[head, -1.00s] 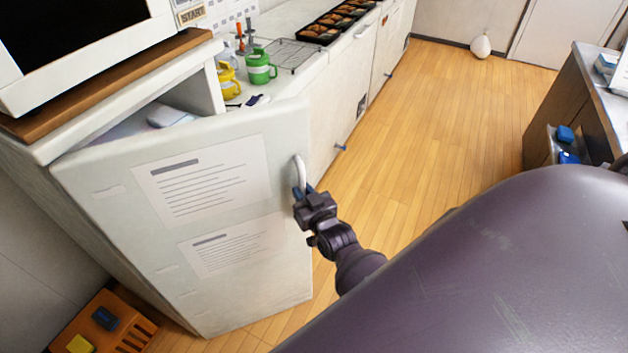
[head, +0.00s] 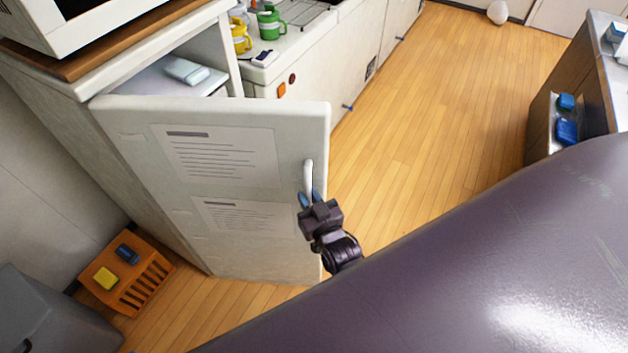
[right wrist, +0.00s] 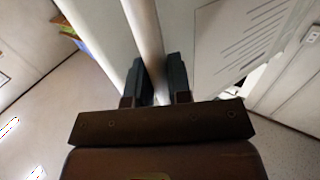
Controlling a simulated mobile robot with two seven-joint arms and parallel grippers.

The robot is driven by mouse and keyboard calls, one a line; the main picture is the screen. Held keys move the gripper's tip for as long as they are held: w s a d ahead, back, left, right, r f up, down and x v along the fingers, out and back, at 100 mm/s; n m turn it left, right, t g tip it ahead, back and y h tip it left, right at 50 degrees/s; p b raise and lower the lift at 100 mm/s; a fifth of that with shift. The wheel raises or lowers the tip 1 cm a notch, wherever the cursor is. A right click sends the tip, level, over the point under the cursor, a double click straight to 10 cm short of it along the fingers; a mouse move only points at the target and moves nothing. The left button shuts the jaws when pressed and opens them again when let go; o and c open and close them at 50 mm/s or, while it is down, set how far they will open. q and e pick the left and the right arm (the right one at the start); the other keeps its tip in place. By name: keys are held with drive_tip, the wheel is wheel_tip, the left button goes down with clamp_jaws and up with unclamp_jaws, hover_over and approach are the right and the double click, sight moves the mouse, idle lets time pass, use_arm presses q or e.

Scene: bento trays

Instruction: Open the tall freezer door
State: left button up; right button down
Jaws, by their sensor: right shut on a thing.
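The tall freezer door (head: 150,190) is white with two printed sheets on its front. It stands partly open in the head view, its far edge swung out from the cabinet, with part of the inside showing above its top edge. My right gripper (head: 309,198) is shut on the pale vertical door handle (head: 308,174) near the door's right edge. In the right wrist view the handle (right wrist: 145,40) runs between the two dark fingers (right wrist: 160,82). My left gripper is not in view.
An orange crate (head: 158,290) with a yellow and a blue item sits on the floor at lower left, beside a grey box (head: 60,315). Wooden floor (head: 440,90) is clear right of the door. A counter unit (head: 575,80) stands at far right.

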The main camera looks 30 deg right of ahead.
drive_tip(key=shift+s+a+r+p, duration=0.1)
drive_tip(key=shift+s+a+p, duration=0.4)
drive_tip(key=shift+s+a, duration=1.05)
drive_tip(key=c, duration=1.1)
unclamp_jaws()
drive_tip(key=shift+w+a, duration=0.1)
drive_tip(key=s, duration=0.5)
drive_tip(key=s+b, duration=0.1)
drive_tip(key=s, duration=0.5)
drive_tip(key=shift+a, duration=0.2)
